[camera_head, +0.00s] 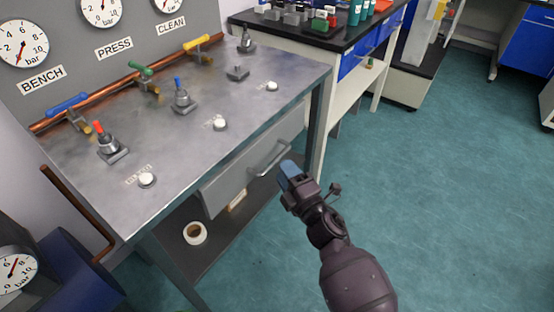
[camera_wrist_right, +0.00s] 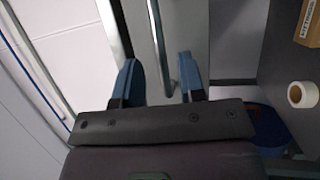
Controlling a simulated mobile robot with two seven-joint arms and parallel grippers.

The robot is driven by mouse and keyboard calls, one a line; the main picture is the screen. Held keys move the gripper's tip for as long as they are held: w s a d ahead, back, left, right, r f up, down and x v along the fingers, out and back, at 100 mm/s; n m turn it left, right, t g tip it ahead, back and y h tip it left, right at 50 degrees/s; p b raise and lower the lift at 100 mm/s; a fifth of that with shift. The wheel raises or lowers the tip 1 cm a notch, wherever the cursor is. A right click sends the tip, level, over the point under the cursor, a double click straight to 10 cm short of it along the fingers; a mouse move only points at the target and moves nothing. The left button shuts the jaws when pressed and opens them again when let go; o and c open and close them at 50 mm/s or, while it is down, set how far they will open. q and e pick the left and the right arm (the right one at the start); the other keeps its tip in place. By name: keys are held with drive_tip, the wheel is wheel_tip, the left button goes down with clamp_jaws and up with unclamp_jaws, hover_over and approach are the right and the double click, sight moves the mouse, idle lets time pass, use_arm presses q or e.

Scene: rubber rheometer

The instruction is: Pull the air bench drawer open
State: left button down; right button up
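The air bench (camera_head: 205,110) has a steel top with a grey drawer (camera_head: 228,186) under its front edge. The drawer front looks flush with the bench, so it appears closed. Its bar handle (camera_head: 270,160) is on the right part of the front. My right gripper (camera_head: 290,171) is just in front of the handle. In the right wrist view, my right gripper (camera_wrist_right: 158,78) has its two blue fingers apart, with the handle (camera_wrist_right: 159,45) running between them. I see a gap on each side of the bar. My left gripper is not in view.
A lower shelf (camera_head: 215,248) under the drawer holds a white tape roll (camera_head: 195,234) and a small box (camera_head: 238,200). Valves with coloured levers stand on the bench top. A black-topped bench (camera_head: 330,38) is behind. Green floor (camera_head: 450,190) is clear at right.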

sight(277, 158)
drive_tip(key=shift+b+x, duration=0.3)
drive_tip(key=shift+x, duration=2.05)
clamp_jaws()
